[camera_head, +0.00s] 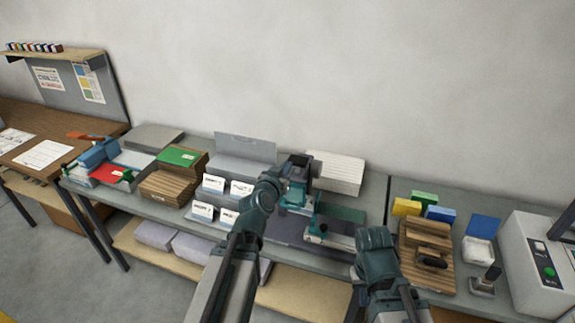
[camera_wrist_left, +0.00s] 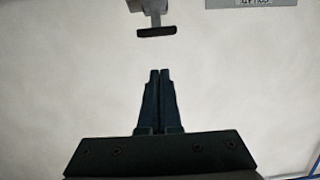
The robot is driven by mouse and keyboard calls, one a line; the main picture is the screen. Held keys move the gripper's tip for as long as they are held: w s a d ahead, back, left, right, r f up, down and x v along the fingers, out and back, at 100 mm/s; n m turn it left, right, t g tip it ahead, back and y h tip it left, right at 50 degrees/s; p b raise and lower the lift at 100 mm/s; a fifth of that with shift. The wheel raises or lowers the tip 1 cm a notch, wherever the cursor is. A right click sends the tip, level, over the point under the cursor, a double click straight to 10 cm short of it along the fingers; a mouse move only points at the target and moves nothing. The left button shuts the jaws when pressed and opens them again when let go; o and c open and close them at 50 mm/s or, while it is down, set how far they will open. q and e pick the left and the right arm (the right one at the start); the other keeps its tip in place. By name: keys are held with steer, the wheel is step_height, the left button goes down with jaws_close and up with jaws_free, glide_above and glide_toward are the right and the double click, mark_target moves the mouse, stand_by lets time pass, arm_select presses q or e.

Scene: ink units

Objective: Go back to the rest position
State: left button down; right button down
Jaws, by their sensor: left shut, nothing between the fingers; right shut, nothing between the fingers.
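My left arm comes in from the bottom of the head view, and its end with the left gripper (camera_head: 266,190) is over the middle of the grey bench (camera_head: 145,207). In the left wrist view the left gripper's two dark fingers (camera_wrist_left: 160,100) are together with nothing between them, in front of a pale blank surface. My right gripper (camera_head: 375,242) is at the end of the right arm, over the bench left of the wooden blocks. Its fingertips are hidden in the head view, and no held thing shows.
A teal device (camera_head: 298,197) stands beside my left arm. Card holders (camera_head: 213,184) and a stack of brown boards (camera_head: 166,187) are left of it. Wooden blocks (camera_head: 428,235), coloured pads (camera_head: 456,214) and a white machine (camera_head: 535,265) are at the right. The wall (camera_head: 300,70) behind is bare.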

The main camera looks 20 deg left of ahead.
arm_select(q)
steer(key=shift+d+f, duration=0.1)
stand_by(0.4)
steer(key=s+d+f+m+g+h+b, duration=0.2)
steer(key=s+d+f+g, duration=0.2)
steer(key=d+f, duration=0.35)
steer(key=s+d+f+m+g+h+b, duration=0.1)
steer(key=s+d+f+m+g, duration=0.1)
steer(key=s+d+f+g, duration=0.4)
steer(key=s+d+f+g+y+b, duration=0.1)
steer(key=s+f+g+y, duration=0.1)
steer(key=s, duration=0.5)
steer(key=s+d+f+g+y+b, duration=0.1)
steer(key=s+d+f+g+y, duration=0.1)
steer(key=s+f+g, duration=0.2)
steer(key=s+f, duration=0.3)
steer(key=shift+s+y, duration=0.3)
